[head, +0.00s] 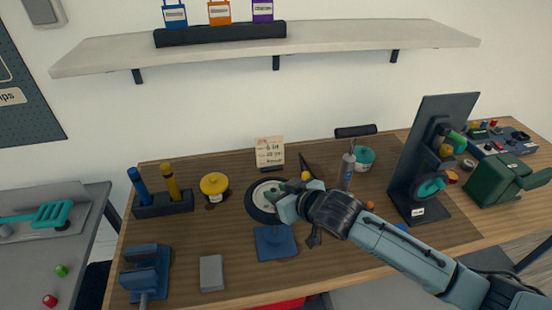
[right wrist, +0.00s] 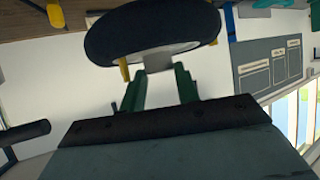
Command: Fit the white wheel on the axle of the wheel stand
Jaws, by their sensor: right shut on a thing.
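The white wheel (head: 262,203), with a black tyre and pale rim, is upright or tilted above the middle of the wooden table. In the right wrist view the wheel (right wrist: 152,30) fills the top, just beyond the fingertips. My right gripper (head: 284,196) reaches it from the right. Its green fingers (right wrist: 158,80) are shut on a pale grey block at the wheel's middle. A blue stand (head: 276,244) with a square base, seemingly the wheel stand, is just below the wheel. Its axle is hidden, so I cannot tell whether wheel and axle touch. My left gripper is not in view.
A card (head: 269,151) stands behind the wheel. A yellow-lidded pot (head: 214,184) and a dark holder (head: 163,204) with blue and yellow sticks are left. A grey block (head: 211,273) and blue vise-like device (head: 146,267) are front left. A dark upright panel (head: 439,140) stands right.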

